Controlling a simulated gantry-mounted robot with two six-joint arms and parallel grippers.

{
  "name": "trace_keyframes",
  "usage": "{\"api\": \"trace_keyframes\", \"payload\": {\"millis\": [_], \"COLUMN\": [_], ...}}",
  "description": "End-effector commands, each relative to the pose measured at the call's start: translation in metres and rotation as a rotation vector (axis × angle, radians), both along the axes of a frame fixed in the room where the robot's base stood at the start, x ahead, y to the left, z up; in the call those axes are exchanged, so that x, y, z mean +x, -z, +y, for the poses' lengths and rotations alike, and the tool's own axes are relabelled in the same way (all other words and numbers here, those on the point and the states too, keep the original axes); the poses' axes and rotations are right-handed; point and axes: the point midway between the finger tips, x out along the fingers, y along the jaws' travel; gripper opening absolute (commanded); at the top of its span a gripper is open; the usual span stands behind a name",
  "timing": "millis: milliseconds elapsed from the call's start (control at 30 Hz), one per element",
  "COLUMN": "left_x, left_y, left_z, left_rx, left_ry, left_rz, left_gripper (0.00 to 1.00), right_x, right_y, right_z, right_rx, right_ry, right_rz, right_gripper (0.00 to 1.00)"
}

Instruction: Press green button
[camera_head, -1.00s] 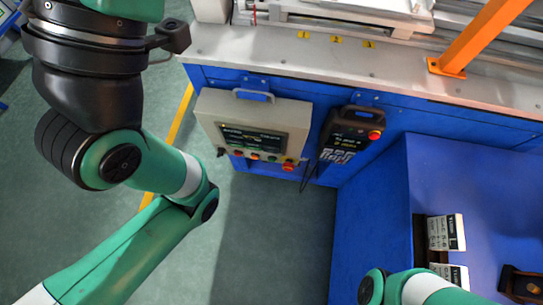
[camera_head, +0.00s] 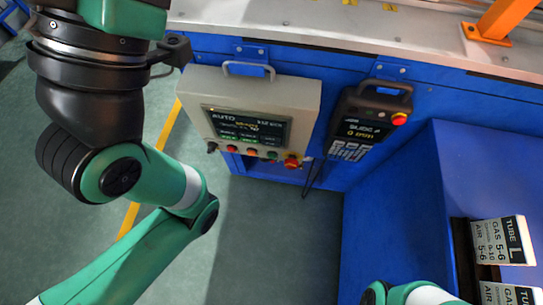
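A grey control box (camera_head: 306,100) with a dark screen (camera_head: 247,128) hangs on the blue machine front, left of centre. A row of controls runs along its lower edge. The green button (camera_head: 271,154) is in this row, between a red button (camera_head: 252,152) and a large red emergency stop (camera_head: 292,161). My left arm comes in at the left and bends down to the bottom edge, clear of the box. A small part of my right arm shows at the bottom. Neither gripper is in view.
A black teach pendant (camera_head: 368,120) with a red button hangs right of the box. Labelled white boxes (camera_head: 503,240) stand in a blue recess at the lower right. An orange post (camera_head: 497,22) rises at the upper right. Green floor lies open below the box.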

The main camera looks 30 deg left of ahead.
Motion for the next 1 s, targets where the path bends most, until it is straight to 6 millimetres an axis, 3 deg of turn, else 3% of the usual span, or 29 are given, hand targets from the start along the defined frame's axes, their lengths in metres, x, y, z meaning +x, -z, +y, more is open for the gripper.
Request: {"api": "trace_keyframes", "payload": {"millis": [33, 233, 1000], "left_x": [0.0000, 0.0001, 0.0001], "left_y": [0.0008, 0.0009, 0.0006], "left_z": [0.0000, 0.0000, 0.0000], "left_rx": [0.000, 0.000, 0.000], "left_ry": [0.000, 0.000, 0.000], "left_rz": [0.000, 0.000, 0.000], "left_gripper": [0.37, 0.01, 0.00], "right_x": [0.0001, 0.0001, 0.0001], "right_y": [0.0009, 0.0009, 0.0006], "right_z": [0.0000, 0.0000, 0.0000], "right_rx": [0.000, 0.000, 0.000], "right_ry": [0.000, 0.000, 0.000], "right_rz": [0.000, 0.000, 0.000], "right_gripper": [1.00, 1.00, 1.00]}}
